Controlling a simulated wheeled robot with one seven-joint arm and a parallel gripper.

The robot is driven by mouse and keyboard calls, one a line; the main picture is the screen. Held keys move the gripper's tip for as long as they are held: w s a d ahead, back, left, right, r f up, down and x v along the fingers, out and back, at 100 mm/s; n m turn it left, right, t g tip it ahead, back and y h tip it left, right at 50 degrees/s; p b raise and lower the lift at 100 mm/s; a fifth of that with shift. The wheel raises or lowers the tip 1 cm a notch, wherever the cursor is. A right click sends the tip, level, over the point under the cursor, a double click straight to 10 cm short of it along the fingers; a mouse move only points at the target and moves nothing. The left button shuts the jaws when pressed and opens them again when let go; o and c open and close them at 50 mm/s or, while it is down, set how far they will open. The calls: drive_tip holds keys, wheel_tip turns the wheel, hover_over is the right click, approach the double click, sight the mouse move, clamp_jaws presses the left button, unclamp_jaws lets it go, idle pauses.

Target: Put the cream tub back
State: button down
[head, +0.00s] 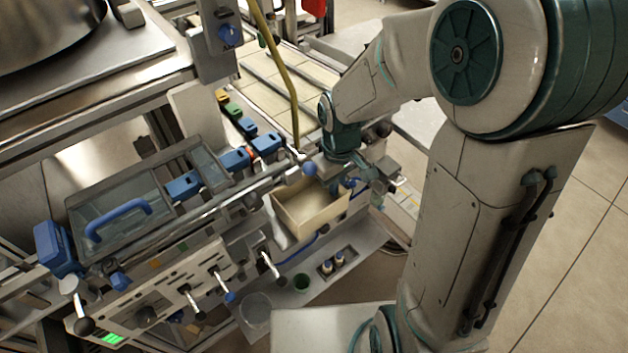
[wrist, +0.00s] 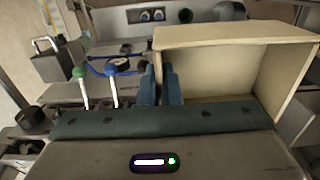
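The cream tub (head: 308,210) is an open, empty-looking box in the middle of the head view, in front of the machine. It fills the right half of the wrist view (wrist: 235,40). My gripper (head: 338,187) is at the tub's right wall in the head view. In the wrist view, my gripper's two blue fingers (wrist: 161,85) stand close together, one on each side of the tub's left wall, one inside the tub and one outside. They look shut on that wall. The tub's underside is hidden, so I cannot tell whether it rests on anything.
Below the tub, a grey shelf (head: 345,270) holds a green cup (head: 301,283), a clear beaker (head: 256,312) and two small bottles (head: 333,263). Levers with dark knobs (head: 272,270) stick out left of the tub. A yellow hose (head: 284,75) hangs behind it.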

sight(315, 192)
drive_tip(key=a, duration=0.2)
drive_tip(key=w+a+p, duration=0.1)
drive_tip(key=a, duration=0.2)
drive_tip(key=shift+w, duration=0.2)
drive_tip(key=shift+d+f, duration=0.3)
drive_tip(key=shift+f, duration=0.25)
drive_tip(key=shift+f, duration=0.25)
drive_tip(key=c, duration=1.6)
unclamp_jaws()
drive_tip(key=shift+r, duration=0.1)
